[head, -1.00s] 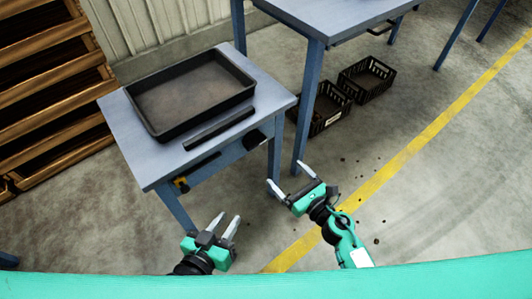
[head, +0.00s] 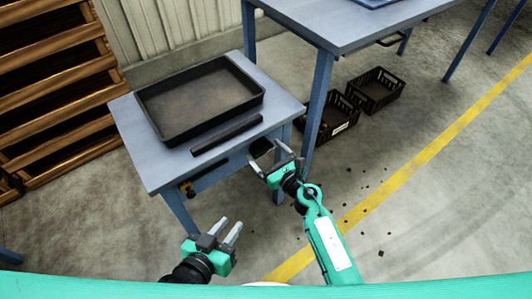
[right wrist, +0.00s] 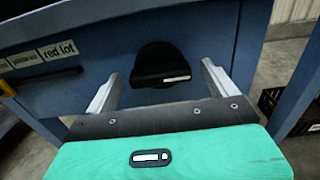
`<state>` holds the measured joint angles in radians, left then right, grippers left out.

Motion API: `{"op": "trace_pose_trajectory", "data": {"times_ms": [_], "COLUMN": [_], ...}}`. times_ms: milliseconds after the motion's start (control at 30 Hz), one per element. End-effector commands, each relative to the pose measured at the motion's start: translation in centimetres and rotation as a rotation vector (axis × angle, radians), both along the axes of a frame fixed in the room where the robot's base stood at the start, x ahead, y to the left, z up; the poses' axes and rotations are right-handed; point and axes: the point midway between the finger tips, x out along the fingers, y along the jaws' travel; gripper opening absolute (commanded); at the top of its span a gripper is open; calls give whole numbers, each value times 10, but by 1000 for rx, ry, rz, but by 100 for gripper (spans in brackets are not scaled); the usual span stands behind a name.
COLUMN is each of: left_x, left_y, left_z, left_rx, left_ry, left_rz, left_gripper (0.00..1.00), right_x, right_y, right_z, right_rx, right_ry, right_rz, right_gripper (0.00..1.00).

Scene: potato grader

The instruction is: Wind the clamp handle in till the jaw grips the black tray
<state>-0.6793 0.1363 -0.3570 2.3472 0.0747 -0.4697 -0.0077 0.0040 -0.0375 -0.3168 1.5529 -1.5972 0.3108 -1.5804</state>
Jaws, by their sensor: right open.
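The black tray (head: 172,140) lies on the small blue table, and the black jaw bar (head: 227,135) lies along its near side with a strip of tabletop between them. The clamp handle, a black rounded knob (right wrist: 160,62) with a pale mark, is on the table's front face. My right gripper (head: 266,152) is open in front of the handle. In the right wrist view, its fingers (right wrist: 160,72) stand either side of the knob, with visible space on both sides. My left gripper (head: 229,229) is open and empty, low in front of the table.
The small table's top (head: 157,165) has a yellow-and-black fitting (head: 186,187) on its front. A label reading "red lot" (right wrist: 55,50) is left of the handle. A larger blue table (head: 330,25) and two black crates (head: 340,128) stand right. Wooden racks (head: 60,90) stand left.

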Motion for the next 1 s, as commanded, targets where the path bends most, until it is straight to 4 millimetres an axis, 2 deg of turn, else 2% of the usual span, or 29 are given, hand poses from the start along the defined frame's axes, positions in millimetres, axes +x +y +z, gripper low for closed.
{"op": "trace_pose_trajectory", "data": {"times_ms": [333, 500, 567, 867, 1000], "left_x": [0, 0, 0, -2, -1], "left_y": [-1, -1, -1, 0, 8], "left_z": [1, 0, 0, -2, -3], "left_rx": [-5, -4, -3, 7, 32], "left_ry": [-8, -5, -4, 14, 48], "left_rz": [0, 0, -1, -2, 3], "left_gripper": [26, 26, 26, 26, 26], "right_x": [3, 3, 3, 3, 2], "right_y": [2, 2, 2, 2, 2], "right_z": [0, 0, 0, 0, 1], "right_rx": [1, 1, 1, 28, 77], "right_ry": [1, 1, 1, 21, 57], "right_rz": [0, 0, 0, 0, 2], "right_gripper": [87, 54, 44, 44, 44]}}
